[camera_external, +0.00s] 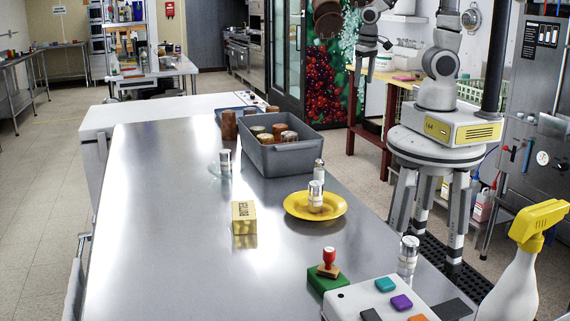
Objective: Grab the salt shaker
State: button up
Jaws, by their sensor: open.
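Several small shakers with silvery tops stand on the steel table (160,230). One shaker (316,197) is upright on a yellow plate (297,207). Another shaker (319,170) stands just behind that plate. A third shaker (225,163) is at the clear dish (214,170) left of the grey bin. One more shaker (408,256) stands at the right, behind the button box. I cannot tell from their look which one holds salt. My gripper (364,77) is open and empty, pointing down, high beyond the table's far right side, apart from all shakers.
A grey bin (285,160) with several jars stands at the far end. A yellow butter box (244,218) sits mid-table. A red-handled stamp (328,260), a button box (355,294) and a spray bottle (512,285) are at the near right. The table's left half is clear.

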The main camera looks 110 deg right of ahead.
notch_tip(320, 180, down, 8)
jog(key=w+d+r+n, duration=0.1)
jog(key=w+d+n, duration=0.1)
jog(key=n, duration=0.3)
jog(key=n+t+y+b, duration=0.2)
jog(key=n+t+y, duration=0.55)
jog(key=n, duration=0.75)
send_near(315, 168)
jog(key=shift+t+h, duration=0.25)
jog(key=s+f, duration=0.1)
jog(key=f, duration=0.1)
jog(key=s+f, duration=0.1)
jog(key=f, duration=0.2)
jog(key=s+a+f, duration=0.1)
jog(key=f, duration=0.2)
jog(key=shift+s+a, duration=0.1)
jog(key=shift+s, duration=0.1)
jog(key=w+r+t, duration=0.1)
jog(key=w+a+r+m+t+p, duration=0.1)
jog(key=w+t, duration=0.1)
jog(key=shift+a+r+m, duration=0.15)
jog(key=shift+r+m, duration=0.15)
jog(key=shift+r, duration=0.1)
jog(key=shift+w+r+t, duration=0.4)
jog(key=shift+w+t, duration=0.1)
jog(key=shift+w, duration=0.05)
jog(key=shift+p+x, duration=0.9)
jog(key=shift+x, duration=2.75)
